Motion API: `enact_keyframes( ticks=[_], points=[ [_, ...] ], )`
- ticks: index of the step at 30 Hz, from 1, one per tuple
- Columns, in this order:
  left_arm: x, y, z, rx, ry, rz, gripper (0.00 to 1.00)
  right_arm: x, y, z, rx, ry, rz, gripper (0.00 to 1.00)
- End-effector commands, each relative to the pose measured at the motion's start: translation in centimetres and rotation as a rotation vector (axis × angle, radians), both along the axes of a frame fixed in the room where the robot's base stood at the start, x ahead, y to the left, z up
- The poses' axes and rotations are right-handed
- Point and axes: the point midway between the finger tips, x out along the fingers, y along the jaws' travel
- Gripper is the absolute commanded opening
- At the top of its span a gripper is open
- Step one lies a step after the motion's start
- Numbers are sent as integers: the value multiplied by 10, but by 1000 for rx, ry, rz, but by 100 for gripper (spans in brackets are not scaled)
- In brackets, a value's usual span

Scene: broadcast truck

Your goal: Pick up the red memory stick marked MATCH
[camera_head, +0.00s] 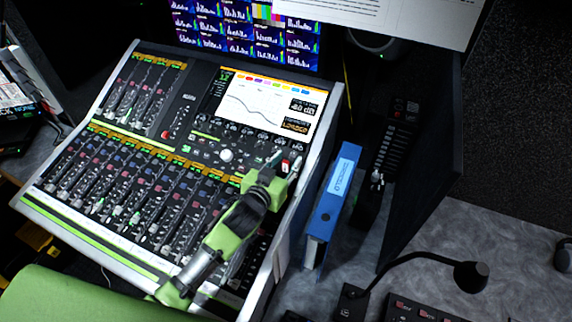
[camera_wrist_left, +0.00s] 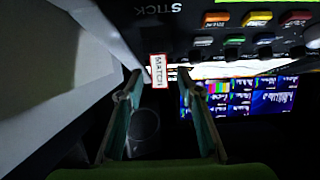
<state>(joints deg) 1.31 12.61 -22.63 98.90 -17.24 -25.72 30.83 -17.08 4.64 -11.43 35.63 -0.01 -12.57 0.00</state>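The red memory stick (camera_head: 285,166) with a white label stands at the upper right of the mixing console (camera_head: 327,98). In the left wrist view the stick (camera_wrist_left: 158,71) shows its label, MATCH, below the word STICK printed on the console panel. My left gripper (camera_head: 285,162) is open, with one fingertip on each side of the stick. In the left wrist view both fingers of the gripper (camera_wrist_left: 158,78) show dark gaps between them and the stick. The stick's lower end is hard to make out. My right gripper is not in view.
A lit screen (camera_head: 265,103) is set in the console beyond the gripper. A blue binder (camera_head: 331,205) stands just right of the console. A gooseneck microphone (camera_head: 470,276) rises from the grey desk at lower right. Monitors (camera_head: 245,35) stand behind the console.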

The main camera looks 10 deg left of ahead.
Motion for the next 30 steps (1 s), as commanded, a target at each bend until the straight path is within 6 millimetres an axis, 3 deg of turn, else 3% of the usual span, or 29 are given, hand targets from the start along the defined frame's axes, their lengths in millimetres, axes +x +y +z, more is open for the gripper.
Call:
enact_keyframes(
  ticks=[5, 9, 23, 30],
  points=[
    [0, 0, 0, 0, -1, 0, 33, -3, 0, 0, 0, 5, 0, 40],
    [0, 0, 0, 0, -1, 0, 3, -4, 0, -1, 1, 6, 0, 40],
    [0, 0, 2, 0, -2, 0, 3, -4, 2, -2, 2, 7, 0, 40],
    [1, 0, 23, 0, -6, 0, 3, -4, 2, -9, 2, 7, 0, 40]
  ],
)
